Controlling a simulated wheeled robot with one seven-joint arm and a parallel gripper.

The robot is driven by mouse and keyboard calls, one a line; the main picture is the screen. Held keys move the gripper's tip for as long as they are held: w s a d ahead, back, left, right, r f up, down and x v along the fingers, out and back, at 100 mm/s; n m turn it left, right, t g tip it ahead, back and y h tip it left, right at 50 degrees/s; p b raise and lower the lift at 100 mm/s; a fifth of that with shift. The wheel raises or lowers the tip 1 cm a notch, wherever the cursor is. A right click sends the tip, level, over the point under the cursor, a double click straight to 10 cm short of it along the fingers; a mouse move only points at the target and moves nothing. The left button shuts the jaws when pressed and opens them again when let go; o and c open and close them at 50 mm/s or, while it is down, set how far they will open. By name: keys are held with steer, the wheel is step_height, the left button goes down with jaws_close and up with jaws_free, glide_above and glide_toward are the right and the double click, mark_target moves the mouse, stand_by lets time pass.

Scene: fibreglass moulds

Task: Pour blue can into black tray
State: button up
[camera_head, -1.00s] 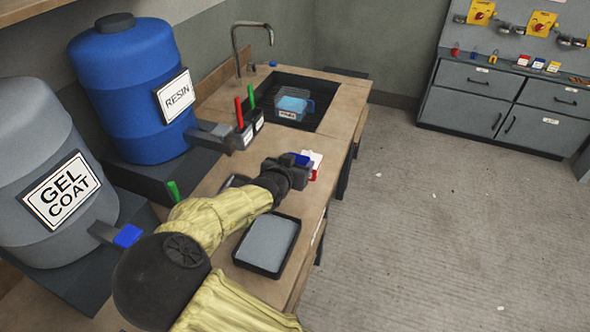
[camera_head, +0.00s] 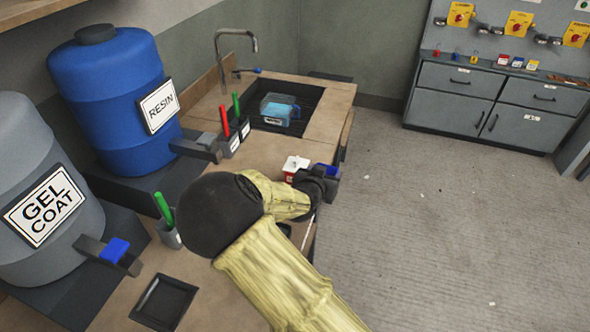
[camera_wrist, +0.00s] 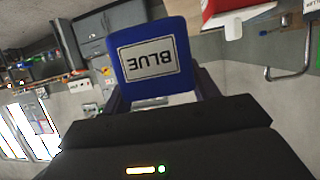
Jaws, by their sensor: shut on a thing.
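My gripper (camera_head: 318,183) is shut on the blue can (camera_head: 331,171), at the right edge of the bench. In the wrist view the can (camera_wrist: 150,88) is between the fingers, its "BLUE" label upside down in the picture. Its opening and contents cannot be made out. An empty-looking black tray (camera_head: 163,302) lies on the near end of the bench, at the lower left and well away from the can. A dark-rimmed tray with a grey surface is mostly or fully hidden behind my arm.
A red can (camera_head: 293,167) with a white top stands just left of my gripper. A blue resin drum (camera_head: 110,95) and grey gel coat drum (camera_head: 35,140) line the left. Red and green-handled tools stand in holders. A sink (camera_head: 300,100) holds a blue-filled jug (camera_head: 278,112).

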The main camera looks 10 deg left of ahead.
steer(key=w+d+f, duration=0.1)
steer(key=d+f, duration=0.3)
steer(key=d, duration=0.3)
steer(key=d+f, duration=0.3)
steer(key=d, duration=0.4)
steer(key=s+d+f+n+y, duration=0.1)
steer(key=s+d+f+y, duration=0.1)
steer(key=s+d+f, duration=0.4)
step_height(320, 180, down, 3)
steer(key=d, duration=0.2)
steer(key=shift+s+d+n, duration=0.35)
steer(key=shift+d+n, duration=0.05)
